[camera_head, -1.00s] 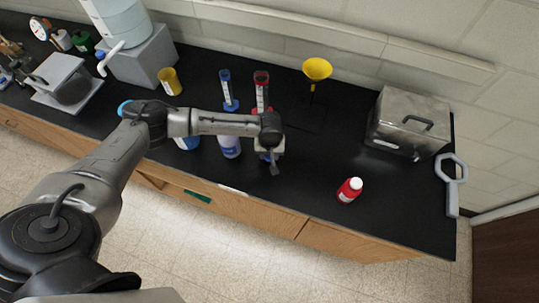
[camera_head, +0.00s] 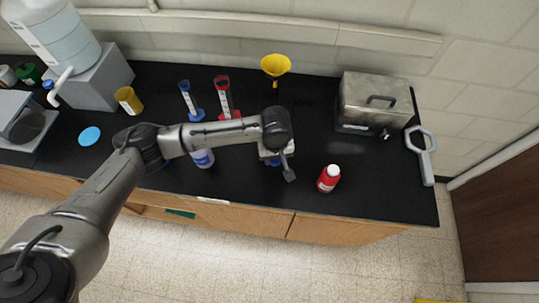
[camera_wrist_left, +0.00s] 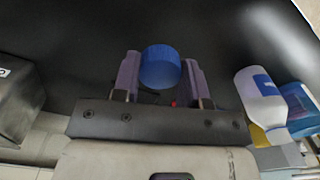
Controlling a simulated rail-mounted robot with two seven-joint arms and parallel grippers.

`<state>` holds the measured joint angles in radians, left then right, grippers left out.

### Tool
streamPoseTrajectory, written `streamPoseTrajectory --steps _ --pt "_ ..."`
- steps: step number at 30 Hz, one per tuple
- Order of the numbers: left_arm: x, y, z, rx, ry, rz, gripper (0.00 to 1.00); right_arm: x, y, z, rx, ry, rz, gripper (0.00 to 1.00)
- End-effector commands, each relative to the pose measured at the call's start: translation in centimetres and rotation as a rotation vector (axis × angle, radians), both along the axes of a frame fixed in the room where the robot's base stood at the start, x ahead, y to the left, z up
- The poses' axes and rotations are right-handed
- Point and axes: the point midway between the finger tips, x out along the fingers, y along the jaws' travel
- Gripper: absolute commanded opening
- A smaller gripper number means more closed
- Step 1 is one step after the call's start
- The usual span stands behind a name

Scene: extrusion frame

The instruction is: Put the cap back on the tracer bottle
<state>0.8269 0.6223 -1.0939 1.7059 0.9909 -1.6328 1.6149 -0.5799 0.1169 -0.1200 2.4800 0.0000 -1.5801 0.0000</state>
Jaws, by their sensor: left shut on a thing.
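My left gripper (camera_head: 274,154) is shut on a blue cap (camera_wrist_left: 160,67), held between its two fingers in the left wrist view. In the head view the gripper hangs over the front middle of the black bench, and a bit of blue shows under it. A white bottle with a blue label (camera_wrist_left: 262,87) stands to the right in the wrist view, apart from the gripper. In the head view a blue-labelled bottle (camera_head: 203,159) is partly behind my left arm, its top hidden. A red bottle with a white top (camera_head: 328,179) stands right of the gripper. No label is readable.
A blue disc (camera_head: 89,136) lies at left. Bench around the red bottle is clear.

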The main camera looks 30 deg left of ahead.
Motion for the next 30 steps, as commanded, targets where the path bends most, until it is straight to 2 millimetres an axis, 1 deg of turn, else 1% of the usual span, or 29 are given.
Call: streamPoseTrajectory --steps 11,13,14,17,18,20,21,24,27,30 --pt "0.0 -0.1 0.1 -0.001 -0.001 -0.001 0.18 0.0 0.0 0.0 -0.002 0.000 0.002 0.65" --pt "0.1 -0.1 0.7 -0.002 -0.002 -0.014 0.18 0.0 -0.1 0.0 -0.003 0.000 0.002 0.65" --pt "0.3 -0.1 1.3 -0.005 -0.004 -0.030 0.18 0.0 -0.1 0.0 -0.003 0.000 0.002 0.65" --pt "0.7 0.0 4.9 -0.013 -0.007 -0.125 0.18 0.0 -0.2 0.0 -0.005 0.000 0.004 0.65" --pt "0.8 0.0 6.8 -0.016 -0.007 -0.181 0.18 0.0 -0.2 0.0 -0.007 0.000 0.004 0.65" --pt "0.7 0.1 9.7 -0.020 -0.006 -0.272 0.18 0.0 -0.2 0.0 -0.007 0.000 0.005 0.65" --pt "0.6 0.2 11.5 -0.021 -0.005 -0.333 0.18 0.0 -0.2 0.0 -0.007 0.000 0.005 0.65" --pt "0.1 0.6 15.6 -0.016 -0.005 -0.475 0.18 0.0 -0.2 0.0 -0.007 0.000 0.005 0.65" --pt "-0.6 0.9 18.6 -0.010 -0.005 -0.589 0.18 0.0 -0.2 0.0 -0.007 0.000 0.004 0.65" --pt "-1.1 1.1 20.4 -0.004 -0.004 -0.663 0.18 0.0 -0.2 0.0 -0.006 0.000 0.004 0.65"
